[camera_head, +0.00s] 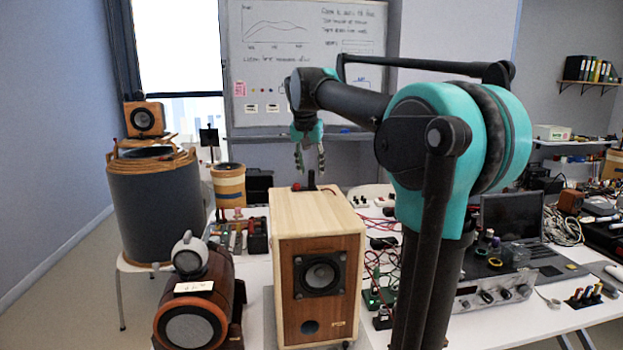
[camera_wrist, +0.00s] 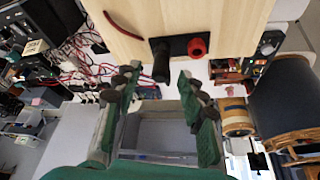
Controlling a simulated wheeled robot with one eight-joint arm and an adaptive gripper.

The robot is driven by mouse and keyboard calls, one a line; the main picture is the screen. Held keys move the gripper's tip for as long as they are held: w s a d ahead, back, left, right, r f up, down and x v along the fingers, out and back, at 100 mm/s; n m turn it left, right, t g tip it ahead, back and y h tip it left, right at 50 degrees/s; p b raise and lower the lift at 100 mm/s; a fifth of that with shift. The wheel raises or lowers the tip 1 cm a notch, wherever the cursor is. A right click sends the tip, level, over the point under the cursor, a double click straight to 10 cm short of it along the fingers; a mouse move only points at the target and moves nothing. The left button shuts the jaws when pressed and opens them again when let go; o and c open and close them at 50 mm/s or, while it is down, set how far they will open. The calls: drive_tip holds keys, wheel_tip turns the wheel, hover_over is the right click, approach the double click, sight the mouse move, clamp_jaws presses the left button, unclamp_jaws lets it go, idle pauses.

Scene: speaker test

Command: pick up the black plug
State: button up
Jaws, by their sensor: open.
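The black plug (camera_wrist: 161,62) stands up from a dark terminal plate (camera_wrist: 180,45) on the light wooden top of a speaker box. It shows in the head view as a small dark upright shape (camera_head: 311,181) on that box (camera_head: 320,214). A red terminal (camera_wrist: 197,47) sits beside it on the same plate. My gripper (camera_head: 310,170) is open above the top of the box, pointing down. In the wrist view its fingertips (camera_wrist: 157,80) lie apart to either side of the plug's near end, with nothing held. I cannot tell whether a finger touches the plug.
A dark red wire (camera_wrist: 124,26) lies on the box top. A round wooden speaker (camera_head: 190,325) stands left of the box, and a large dark drum (camera_head: 157,205) farther left. A laptop (camera_head: 512,218) and cable clutter crowd the table at right. Air above the box is clear around my gripper.

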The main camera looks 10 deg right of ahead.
drive_tip(key=shift+x, duration=1.15)
clamp_jaws()
wheel_tip(320, 180, up, 20)
wheel_tip(320, 180, up, 4)
idle(0.6)
drive_tip(key=shift+s, duration=0.1)
